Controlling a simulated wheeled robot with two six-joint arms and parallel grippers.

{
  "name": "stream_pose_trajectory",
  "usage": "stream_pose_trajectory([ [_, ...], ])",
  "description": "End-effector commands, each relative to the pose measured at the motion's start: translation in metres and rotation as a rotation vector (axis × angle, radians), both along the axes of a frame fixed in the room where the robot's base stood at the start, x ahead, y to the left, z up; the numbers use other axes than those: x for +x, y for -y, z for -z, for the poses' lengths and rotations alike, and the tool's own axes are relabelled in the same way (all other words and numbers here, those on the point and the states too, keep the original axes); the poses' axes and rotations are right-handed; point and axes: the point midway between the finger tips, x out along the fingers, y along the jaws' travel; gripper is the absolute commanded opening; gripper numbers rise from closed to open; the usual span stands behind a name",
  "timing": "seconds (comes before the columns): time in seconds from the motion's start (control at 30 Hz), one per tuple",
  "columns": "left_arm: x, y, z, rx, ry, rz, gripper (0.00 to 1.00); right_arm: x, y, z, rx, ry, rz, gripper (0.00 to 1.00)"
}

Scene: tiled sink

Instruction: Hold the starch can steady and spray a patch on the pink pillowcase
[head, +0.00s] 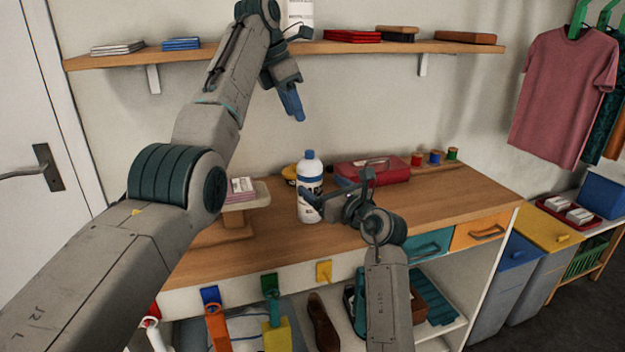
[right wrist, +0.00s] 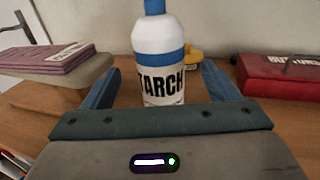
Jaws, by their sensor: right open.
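The starch can (head: 308,200) is a white bottle with a blue cap and blue bands, standing upright on the wooden worktop. Its STARCH label (right wrist: 162,83) faces the right wrist camera. My right gripper (head: 340,194) is open at the can, with one blue finger on each side of it in the wrist view (right wrist: 160,80); I see no finger clearly touching it. The pink pillowcase (head: 241,186) lies folded with a white label on a small raised board (head: 262,190), left of the can. My left gripper (head: 293,104) hangs high above the can, fingers downward; their gap is not visible.
A red case (head: 385,172) and several thread spools (head: 434,157) stand right of the can. A yellow object (head: 289,172) sits behind it. A wall shelf (head: 230,51) runs behind my left arm. The worktop's right end is clear.

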Motion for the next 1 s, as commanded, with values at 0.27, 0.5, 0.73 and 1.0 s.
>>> stream_pose_trajectory([
  [0.27,0.0,0.0,0.0,0.0,0.0,0.0,0.36,0.043,-0.029,0.0,0.002,-0.001,-0.002,0.82],
  [0.5,0.0,0.0,0.0,0.0,0.0,0.0,0.36,0.064,-0.043,-0.001,0.003,0.001,-0.001,0.82],
  [0.73,0.0,0.0,0.0,0.0,0.0,0.0,0.36,0.069,-0.045,0.0,0.003,0.001,0.0,0.82],
  [1.0,0.0,0.0,0.0,0.0,0.0,0.0,0.36,0.069,-0.045,0.0,0.003,0.001,0.0,0.6],
])
